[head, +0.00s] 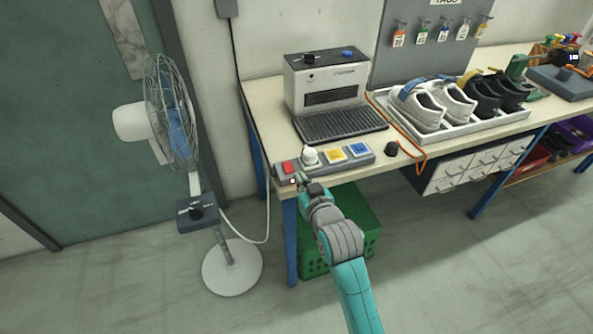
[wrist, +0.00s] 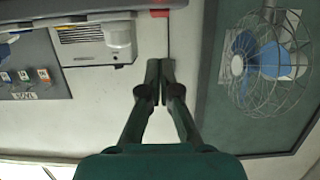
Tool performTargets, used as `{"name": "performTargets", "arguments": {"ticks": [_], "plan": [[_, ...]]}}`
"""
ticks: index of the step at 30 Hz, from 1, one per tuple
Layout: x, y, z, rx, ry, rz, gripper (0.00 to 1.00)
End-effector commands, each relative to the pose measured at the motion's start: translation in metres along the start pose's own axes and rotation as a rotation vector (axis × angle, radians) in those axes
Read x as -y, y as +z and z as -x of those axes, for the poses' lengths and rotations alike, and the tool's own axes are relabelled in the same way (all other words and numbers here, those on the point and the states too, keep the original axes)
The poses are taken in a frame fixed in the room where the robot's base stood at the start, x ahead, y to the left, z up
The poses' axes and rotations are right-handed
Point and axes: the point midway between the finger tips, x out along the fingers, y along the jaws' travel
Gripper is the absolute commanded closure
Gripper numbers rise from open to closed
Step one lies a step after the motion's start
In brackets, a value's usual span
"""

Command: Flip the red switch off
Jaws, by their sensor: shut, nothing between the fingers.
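The red switch (head: 288,168) sits at the left end of a grey control strip (head: 318,167) along the table's front left edge. A red patch, likely this switch (wrist: 160,13), also shows at the top of the wrist view. Whether it is on or off is too small to tell. My gripper (head: 298,180) is just in front of the strip, close to the red switch; contact cannot be told. In the wrist view my gripper (wrist: 160,68) has its fingertips together with nothing between them.
A white knob (head: 310,155), a yellow button (head: 336,154) and a blue button (head: 359,149) share the strip. A white machine (head: 326,82) stands behind, and a shoe tray (head: 440,128) to the right. A fan (head: 172,115) stands left of the table. A green crate (head: 355,215) is below.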

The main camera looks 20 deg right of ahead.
Motion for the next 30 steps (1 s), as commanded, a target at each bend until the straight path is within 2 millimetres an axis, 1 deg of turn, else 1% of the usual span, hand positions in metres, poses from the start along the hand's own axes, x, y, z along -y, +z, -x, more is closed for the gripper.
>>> {"name": "performTargets", "arguments": {"ticks": [1, 3, 9, 26, 28, 30], "plan": [[0.000, 0.002, 0.009, 0.001, 0.000, 0.000, 1.00], [0.000, 0.004, 0.017, 0.001, 0.000, 0.000, 1.00], [0.000, 0.005, 0.030, 0.000, 0.000, 0.000, 1.00], [0.000, 0.006, 0.031, 0.000, 0.000, 0.000, 1.00], [0.000, 0.009, 0.033, 0.001, 0.000, 0.000, 1.00], [0.000, 0.016, 0.038, 0.003, 0.000, 0.000, 1.00]]}}
